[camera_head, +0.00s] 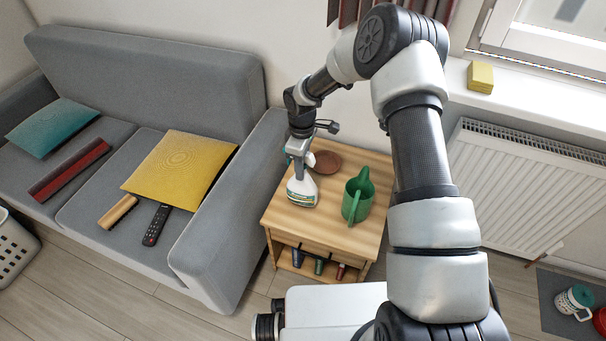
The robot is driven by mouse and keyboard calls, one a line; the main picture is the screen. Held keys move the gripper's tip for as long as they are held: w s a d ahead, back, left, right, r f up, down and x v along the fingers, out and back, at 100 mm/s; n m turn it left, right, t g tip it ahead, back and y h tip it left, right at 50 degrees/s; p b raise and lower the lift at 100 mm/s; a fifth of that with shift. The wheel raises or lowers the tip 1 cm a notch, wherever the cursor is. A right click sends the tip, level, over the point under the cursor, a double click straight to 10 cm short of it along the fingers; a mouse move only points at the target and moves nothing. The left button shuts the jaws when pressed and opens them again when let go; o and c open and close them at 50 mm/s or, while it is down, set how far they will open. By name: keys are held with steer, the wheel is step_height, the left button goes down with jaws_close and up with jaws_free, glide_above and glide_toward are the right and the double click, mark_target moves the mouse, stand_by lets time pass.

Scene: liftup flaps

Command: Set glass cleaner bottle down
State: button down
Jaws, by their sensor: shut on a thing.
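The glass cleaner bottle (302,191) is white with a label and a teal trigger head. It is upright over the front left part of a wooden side table (284,219). My gripper (298,150) points down from above and is shut on the bottle at its upper part. The fingers and the bottle's head overlap, so the exact grip is partly hidden. I cannot tell whether the bottle's base touches the table top.
A green watering can (357,197) stands just right of the bottle. A brown round dish (326,162) lies behind it. The grey sofa's armrest (240,200) borders the table on the left. Small bottles (319,265) stand on the table's lower shelf.

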steer(key=shift+f, duration=1.25)
steer(key=shift+f, duration=0.15)
steer(key=c, duration=1.4)
jaws_free()
steer(key=shift+b, duration=0.3)
